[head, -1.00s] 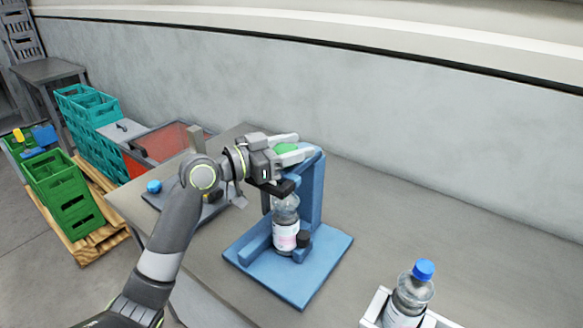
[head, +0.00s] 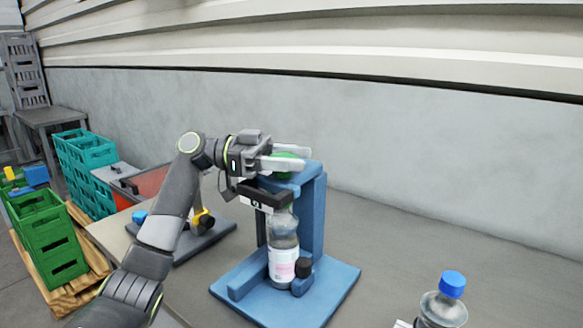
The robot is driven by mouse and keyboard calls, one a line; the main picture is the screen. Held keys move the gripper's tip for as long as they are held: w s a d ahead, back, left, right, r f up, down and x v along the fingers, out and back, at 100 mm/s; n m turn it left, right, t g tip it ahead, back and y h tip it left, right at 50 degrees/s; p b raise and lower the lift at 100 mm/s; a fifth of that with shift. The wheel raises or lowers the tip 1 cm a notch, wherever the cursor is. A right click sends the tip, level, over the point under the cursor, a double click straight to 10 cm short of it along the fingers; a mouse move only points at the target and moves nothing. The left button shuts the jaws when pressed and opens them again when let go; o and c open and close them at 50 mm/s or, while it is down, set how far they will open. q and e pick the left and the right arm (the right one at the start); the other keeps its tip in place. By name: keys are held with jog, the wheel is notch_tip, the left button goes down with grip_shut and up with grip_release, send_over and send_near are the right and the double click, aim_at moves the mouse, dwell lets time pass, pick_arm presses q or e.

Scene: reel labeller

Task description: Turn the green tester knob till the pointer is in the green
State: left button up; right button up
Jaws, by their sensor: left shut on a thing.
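The green tester knob (head: 284,163) sits on top of the blue tester stand (head: 312,215). My left gripper (head: 288,158) is at the top of the stand, shut on the knob, with its fingers on either side of it. A clear bottle with a pink and white label (head: 283,262) stands upright in the tester under the gripper. My right gripper is not in view.
A second bottle with a blue cap (head: 452,285) stands at the lower right. A dark fixture with a blue cap on it (head: 205,235) lies left of the tester. Green crates (head: 48,240) stand on a pallet at the left.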

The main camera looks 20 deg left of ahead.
pick_arm(q)
jog(key=shift+s+f+m+g, duration=0.1)
jog(key=shift+m+g, duration=0.4)
jog(key=shift+g, duration=0.5)
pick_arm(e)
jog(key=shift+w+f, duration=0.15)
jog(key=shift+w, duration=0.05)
pick_arm(q)
jog(key=o, duration=1)
jog(key=shift+d, duration=0.15)
jog(key=a, duration=0.5)
jog(key=a+b, duration=0.1)
jog(key=a, duration=0.5)
jog(key=a+b, duration=0.1)
jog(key=a, duration=0.5)
jog(key=shift+w+a, duration=0.25)
jog(key=shift+w, duration=0.15)
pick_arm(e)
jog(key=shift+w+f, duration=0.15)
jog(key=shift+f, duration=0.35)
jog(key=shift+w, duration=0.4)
